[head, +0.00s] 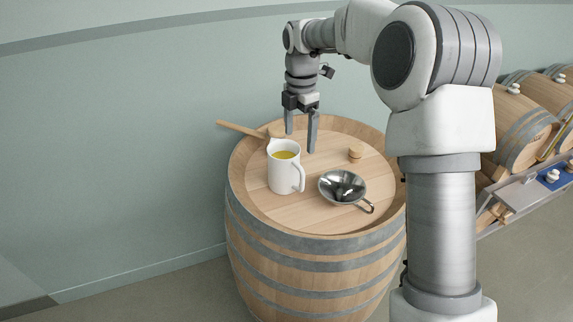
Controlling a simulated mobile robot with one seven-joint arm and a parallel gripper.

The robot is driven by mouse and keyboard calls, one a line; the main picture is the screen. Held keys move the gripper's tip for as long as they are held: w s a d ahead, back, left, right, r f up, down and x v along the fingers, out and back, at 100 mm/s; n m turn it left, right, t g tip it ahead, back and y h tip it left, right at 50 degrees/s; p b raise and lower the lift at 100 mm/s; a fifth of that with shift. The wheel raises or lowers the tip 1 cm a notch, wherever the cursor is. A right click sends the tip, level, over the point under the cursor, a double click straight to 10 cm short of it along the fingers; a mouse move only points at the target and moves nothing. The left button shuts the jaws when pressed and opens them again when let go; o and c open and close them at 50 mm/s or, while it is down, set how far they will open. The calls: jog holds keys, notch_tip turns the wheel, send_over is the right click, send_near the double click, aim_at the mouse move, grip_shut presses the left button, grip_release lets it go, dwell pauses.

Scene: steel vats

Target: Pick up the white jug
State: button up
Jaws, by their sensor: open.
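The white jug (283,174) stands upright on top of a wooden barrel (250,213), towards the left of its lid. Yellow liquid shows inside the jug, and its handle is on the right side. My gripper (300,143) points down with its two fingers apart and nothing between them. In the picture its fingertips are just above and to the right of the jug's rim. I cannot tell from this view how far apart in depth they are.
A steel bowl or strainer (342,185) with a handle lies right of the jug. A cork-like bung (355,152) sits behind it. A mallet (243,129) lies at the lid's back left, its handle over the edge. Barrels (522,125) lie on a rack at right.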

aim_at(297, 168)
notch_tip(297, 168, down, 12)
jog(key=shift+w+a+r, duration=0.1)
jog(key=shift+w+r, duration=0.05)
jog(key=shift+w+f+p, duration=0.15)
jog(key=shift+f+p, duration=0.05)
jog(key=shift+f, duration=1.3)
jog(key=shift+w+f+p, duration=0.15)
jog(key=shift+f+p, duration=0.05)
jog(key=shift+f, duration=1.3)
jog(key=shift+d, duration=0.2)
grip_shut()
jog(key=shift+r, duration=0.1)
